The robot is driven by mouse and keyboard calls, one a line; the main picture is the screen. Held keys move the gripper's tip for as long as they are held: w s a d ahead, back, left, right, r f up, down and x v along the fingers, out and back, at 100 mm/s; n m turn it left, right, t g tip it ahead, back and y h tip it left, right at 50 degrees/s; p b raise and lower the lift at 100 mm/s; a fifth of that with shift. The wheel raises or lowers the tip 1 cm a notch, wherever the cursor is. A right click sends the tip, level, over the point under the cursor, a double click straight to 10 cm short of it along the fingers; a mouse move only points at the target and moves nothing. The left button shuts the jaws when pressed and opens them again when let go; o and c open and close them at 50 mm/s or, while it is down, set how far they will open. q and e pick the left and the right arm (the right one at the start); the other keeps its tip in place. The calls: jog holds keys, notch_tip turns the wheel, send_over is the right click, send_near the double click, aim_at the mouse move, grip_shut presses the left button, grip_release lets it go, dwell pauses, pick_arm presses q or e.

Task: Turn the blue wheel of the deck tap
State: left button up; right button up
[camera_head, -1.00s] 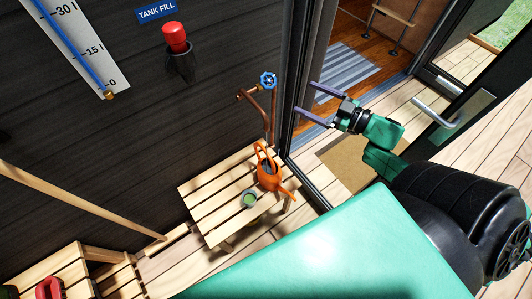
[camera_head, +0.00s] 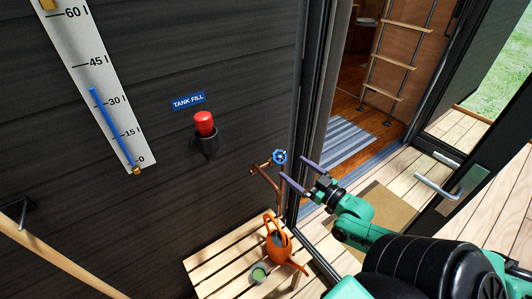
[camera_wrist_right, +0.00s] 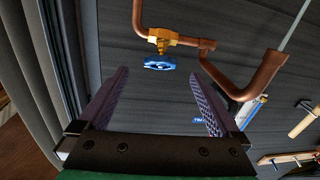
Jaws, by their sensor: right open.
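The deck tap's blue wheel (camera_head: 279,157) sits on a copper pipe (camera_head: 264,177) against the dark wall, left of the doorway. My right gripper (camera_head: 297,173) is open and empty, just right of and slightly below the wheel in the head view, apart from it. In the right wrist view the blue wheel (camera_wrist_right: 159,66) hangs below a brass valve body (camera_wrist_right: 165,38), ahead of the gap between the open fingers (camera_wrist_right: 160,100). An orange watering can (camera_head: 277,250) stands on the slatted wooden bench below the tap. My left gripper is not in view.
A slatted bench (camera_head: 213,268) holds the can and a small green cup (camera_head: 259,273). A red knob (camera_head: 204,123) under a TANK FILL sign and a gauge (camera_head: 92,70) are on the wall. An open door with a handle (camera_head: 440,190) stands at right.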

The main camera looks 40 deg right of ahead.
aim_at(278, 156)
jog(key=w, duration=0.7)
jog(key=w+a, duration=0.1)
jog(key=w, duration=0.2)
jog(key=shift+w+b, duration=0.3)
jog(key=shift+w, duration=0.05)
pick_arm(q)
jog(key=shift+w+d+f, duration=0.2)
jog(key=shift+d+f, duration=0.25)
pick_arm(e)
jog(key=shift+w, duration=0.25)
jog(key=shift+r, duration=0.1)
jog(key=shift+c, duration=0.3)
jog(key=c, duration=1.3)
jog(key=m+h+p, duration=0.1)
jog(key=p, duration=0.1)
jog(key=m+h+p, duration=0.1)
jog(key=m+p, duration=0.1)
jog(key=p, duration=0.1)
jog(key=m+h+p, duration=0.1)
jog(key=h+p, duration=0.1)
jog(key=shift+d+r+p, duration=0.35)
jog(key=shift+f+m, duration=0.15)
jog(key=shift+m, duration=0.35)
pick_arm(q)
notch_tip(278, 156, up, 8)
pick_arm(e)
jog(key=shift+f, duration=0.2)
